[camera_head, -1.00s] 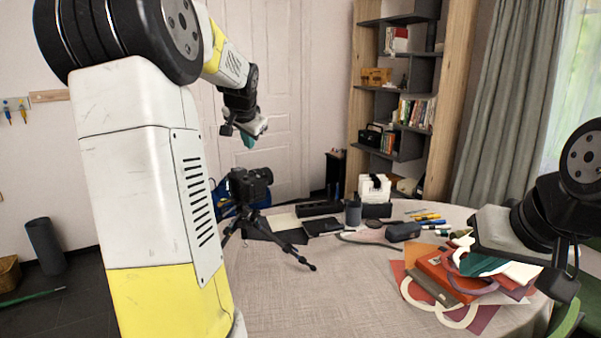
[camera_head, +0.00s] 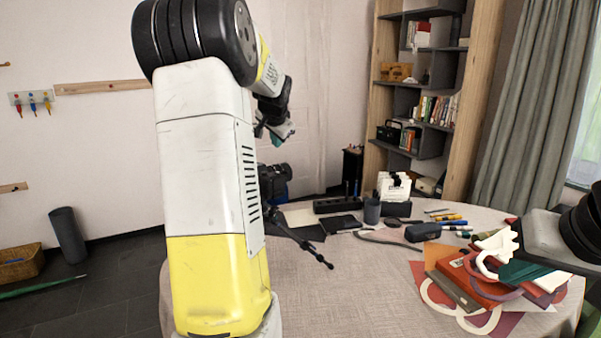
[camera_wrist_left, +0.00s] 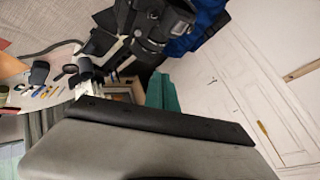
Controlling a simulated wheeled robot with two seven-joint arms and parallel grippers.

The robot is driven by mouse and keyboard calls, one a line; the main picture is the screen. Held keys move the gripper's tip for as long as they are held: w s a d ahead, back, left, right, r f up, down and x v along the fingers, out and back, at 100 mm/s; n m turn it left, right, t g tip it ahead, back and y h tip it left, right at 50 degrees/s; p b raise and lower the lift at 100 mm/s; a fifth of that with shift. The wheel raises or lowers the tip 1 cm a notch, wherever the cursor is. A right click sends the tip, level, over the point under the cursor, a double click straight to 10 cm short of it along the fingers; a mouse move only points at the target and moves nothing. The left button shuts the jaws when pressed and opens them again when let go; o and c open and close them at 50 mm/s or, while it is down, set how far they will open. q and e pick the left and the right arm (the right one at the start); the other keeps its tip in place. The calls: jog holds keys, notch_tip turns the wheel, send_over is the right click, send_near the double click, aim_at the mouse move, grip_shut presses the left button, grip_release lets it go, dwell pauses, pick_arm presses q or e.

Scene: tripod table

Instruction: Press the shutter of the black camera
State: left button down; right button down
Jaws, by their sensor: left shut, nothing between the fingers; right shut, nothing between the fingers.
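The black camera (camera_head: 277,176) stands on a black tripod (camera_head: 305,248) on the table, partly hidden behind my left arm. In the left wrist view the camera (camera_wrist_left: 155,22) is at the top, cut by the frame edge. I cannot make out its shutter button. My left gripper (camera_head: 277,139) is above the camera, with a visible gap. Its teal fingers (camera_wrist_left: 162,93) are shut and empty in the left wrist view, below the camera in that picture. My right gripper (camera_head: 521,270) is shut at the right, over or near the colourful pile, with its fingertips hard to separate from it.
The table (camera_head: 345,283) holds a dark cup (camera_head: 371,211), a black case (camera_head: 422,232), pens and a pile of red, grey and white pieces (camera_head: 462,275). The table's front middle is clear. A shelf (camera_head: 380,135) stands behind.

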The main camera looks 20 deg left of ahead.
pick_arm(q)
send_over(277, 175)
jog(key=shift+w+f, duration=0.15)
jog(key=shift+f, duration=3.05)
jog(key=shift+f, duration=0.1)
jog(key=shift+f, duration=0.3)
jog(key=shift+f, duration=0.3)
jog(key=shift+r, duration=0.7)
jog(key=shift+r, duration=0.1)
notch_tip(277, 175, up, 5)
jog(key=shift+f, duration=0.1)
